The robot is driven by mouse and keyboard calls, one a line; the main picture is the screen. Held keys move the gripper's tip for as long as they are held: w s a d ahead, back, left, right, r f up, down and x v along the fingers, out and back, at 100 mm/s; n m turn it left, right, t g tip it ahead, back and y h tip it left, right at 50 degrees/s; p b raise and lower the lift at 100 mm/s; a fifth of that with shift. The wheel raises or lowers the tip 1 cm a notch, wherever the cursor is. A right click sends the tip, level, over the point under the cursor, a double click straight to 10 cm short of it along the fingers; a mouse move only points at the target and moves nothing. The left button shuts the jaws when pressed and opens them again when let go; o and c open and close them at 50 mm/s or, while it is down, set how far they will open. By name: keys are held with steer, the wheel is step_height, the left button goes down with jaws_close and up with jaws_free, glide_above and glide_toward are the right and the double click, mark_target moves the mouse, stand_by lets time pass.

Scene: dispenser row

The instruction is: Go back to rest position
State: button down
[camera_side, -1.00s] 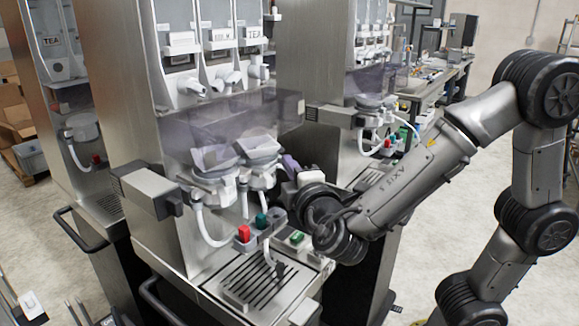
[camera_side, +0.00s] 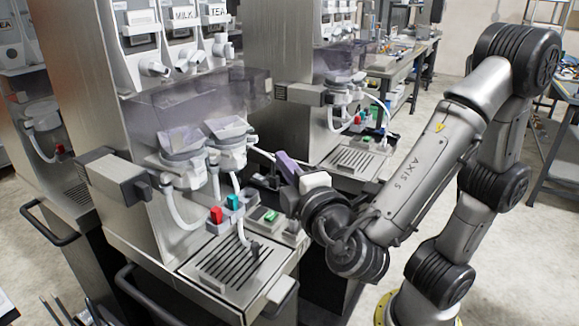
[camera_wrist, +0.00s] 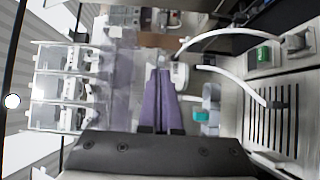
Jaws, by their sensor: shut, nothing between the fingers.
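My gripper shows in the side view (camera_side: 268,170), just right of the near dispenser's mixing bowls, with its purple fingers pointing left toward the machine. In the wrist view the purple fingers (camera_wrist: 160,100) lie together, shut and empty. The near dispenser (camera_side: 90,85) has canisters labelled MILK and TEA, two white mixing bowls (camera_side: 228,142) and a drip tray (camera_side: 232,262). The fingertips appear close to the bowls and hoses; whether they touch cannot be told.
A red button (camera_side: 216,214) and a teal one (camera_side: 233,202) sit above the drip tray. A second dispenser (camera_side: 270,60) stands behind. A workbench (camera_side: 405,75) is at the back. The floor (camera_side: 420,130) right of the machines is open.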

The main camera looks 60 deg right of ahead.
steer(key=s+d+m+g+h, duration=0.4)
steer(key=d+m+g, duration=0.3)
steer(key=d, duration=0.5)
steer(key=s+d+f+m+g+y, duration=0.4)
steer(key=s+d+f+g, duration=0.15)
steer(key=s, duration=0.35)
steer(key=s+a+f+m+y, duration=0.2)
steer(key=s+a+f+y, duration=0.15)
steer(key=a+y, duration=0.3)
steer(key=w+a+n+t+y, duration=0.2)
steer(key=w+a+t+y, duration=0.1)
steer(key=a, duration=0.4)
steer(key=shift+w+r+t+y, duration=0.4)
steer(key=shift+w+y, duration=0.25)
steer(key=shift+w, duration=0.3)
